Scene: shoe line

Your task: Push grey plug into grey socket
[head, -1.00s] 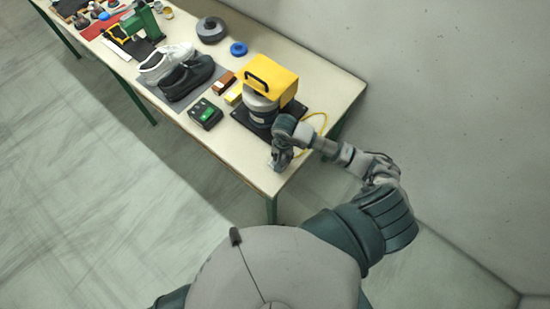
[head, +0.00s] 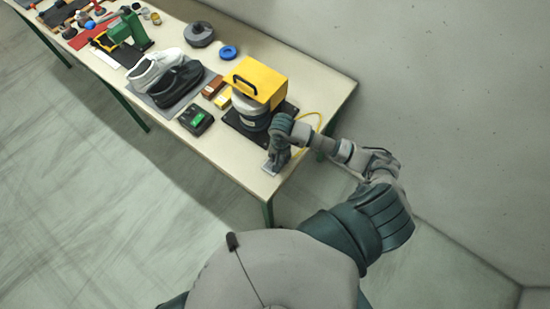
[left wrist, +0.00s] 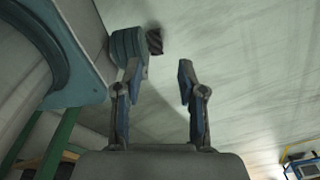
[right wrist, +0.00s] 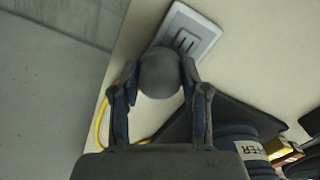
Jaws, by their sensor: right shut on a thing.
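My right gripper (right wrist: 160,82) is shut on the grey plug (right wrist: 160,72), a rounded grey body between its fingertips. The grey socket (right wrist: 188,36) is a light plate with dark slots lying on the table, just beyond the plug in the right wrist view. The plug overlaps the plate's near edge in that view; I cannot tell whether they touch. In the head view the right gripper (head: 277,160) is over the table's near end, beside the socket plate (head: 268,169). My left gripper (left wrist: 158,72) is open and empty, above the floor.
A yellow-topped machine (head: 258,82) stands on a dark base behind my right gripper. A yellow cable (right wrist: 101,122) runs beside the gripper. The table's near corner is clear.

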